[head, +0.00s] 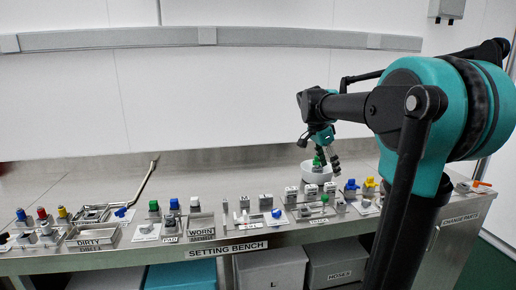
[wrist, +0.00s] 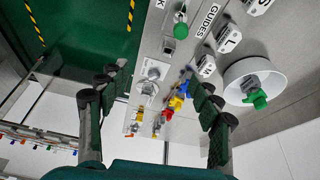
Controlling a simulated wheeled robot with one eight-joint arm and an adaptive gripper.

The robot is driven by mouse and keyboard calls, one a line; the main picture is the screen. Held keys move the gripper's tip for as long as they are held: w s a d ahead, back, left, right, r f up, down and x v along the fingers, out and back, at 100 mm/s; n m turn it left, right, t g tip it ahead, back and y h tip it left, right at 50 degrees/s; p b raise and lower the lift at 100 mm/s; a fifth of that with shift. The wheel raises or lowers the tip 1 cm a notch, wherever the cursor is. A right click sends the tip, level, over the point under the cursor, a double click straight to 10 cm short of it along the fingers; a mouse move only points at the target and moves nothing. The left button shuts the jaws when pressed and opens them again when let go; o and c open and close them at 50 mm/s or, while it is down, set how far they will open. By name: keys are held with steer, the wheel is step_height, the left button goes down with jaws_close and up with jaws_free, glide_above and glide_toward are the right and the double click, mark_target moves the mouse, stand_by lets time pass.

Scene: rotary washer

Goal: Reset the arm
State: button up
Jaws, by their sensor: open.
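My gripper (head: 320,154) is in the right half of the head view, over the right part of the bench beside a white bowl (head: 316,176). In the wrist view my gripper (wrist: 155,85) has its two dark fingers wide apart, with nothing held between them. The bowl (wrist: 233,73) shows there just right of the right finger. Whether a finger touches the bowl cannot be told.
The steel setting bench (head: 222,168) holds several small blocks, trays and coloured-knob parts along its front. A blue-topped part (head: 351,184) and a yellow-topped part (head: 370,183) stand right of the bowl. A bent rod (head: 146,180) rises at left. The bench's back strip is clear.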

steer(key=s+a+f+n+t+y, duration=0.1)
steer(key=s+a+f+n+y, duration=0.1)
steer(key=s+f+n, duration=0.5)
steer(key=s+a+f+n+t+y, duration=0.2)
steer(key=s+a+f+n, duration=0.2)
steer(key=s+f, duration=1.2)
step_height(320, 180, down, 3)
steer(key=n, duration=0.3)
steer(key=shift+r+n, duration=0.15)
steer(key=shift+n, duration=0.25)
